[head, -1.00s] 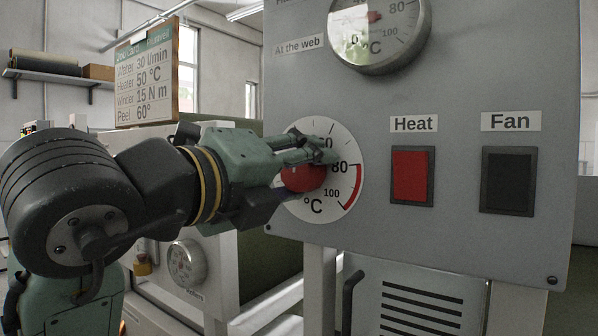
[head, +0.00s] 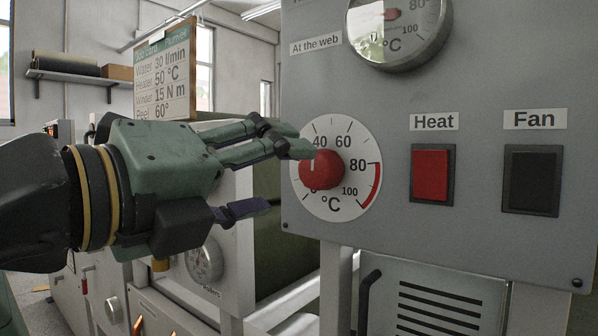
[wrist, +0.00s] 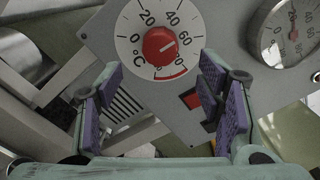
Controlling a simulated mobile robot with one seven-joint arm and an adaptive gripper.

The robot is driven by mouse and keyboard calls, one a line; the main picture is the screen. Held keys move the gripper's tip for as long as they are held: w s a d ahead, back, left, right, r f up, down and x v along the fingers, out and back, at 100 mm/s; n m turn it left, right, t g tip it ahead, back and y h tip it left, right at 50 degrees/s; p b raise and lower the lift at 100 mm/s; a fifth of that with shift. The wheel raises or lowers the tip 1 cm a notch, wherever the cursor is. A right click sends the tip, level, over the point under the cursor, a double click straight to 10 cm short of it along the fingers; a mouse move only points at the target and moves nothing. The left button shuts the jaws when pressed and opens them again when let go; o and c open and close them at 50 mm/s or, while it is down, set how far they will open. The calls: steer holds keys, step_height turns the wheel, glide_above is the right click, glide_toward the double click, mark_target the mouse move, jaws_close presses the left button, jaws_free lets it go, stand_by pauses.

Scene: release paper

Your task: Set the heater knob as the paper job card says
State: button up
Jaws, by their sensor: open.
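The red heater knob (head: 321,170) sits at the centre of a white °C dial (head: 335,205) on the grey panel. The knob also shows in the wrist view (wrist: 160,46), ahead of the fingers. The job card (head: 163,75) stands at the back left and reads Heater 50 °C. My gripper (head: 284,177) is open and empty, left of the knob in the head view.
Right of the dial are the red Heat switch (head: 432,175) and black Fan switch (head: 531,180). A round gauge (head: 400,50) labelled At the web is above. A machine with another dial (head: 203,262) stands lower left. A vented cabinet (head: 440,300) is below the panel.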

steer(key=shift+v, duration=1.65)
steer(key=shift+w, duration=0.1)
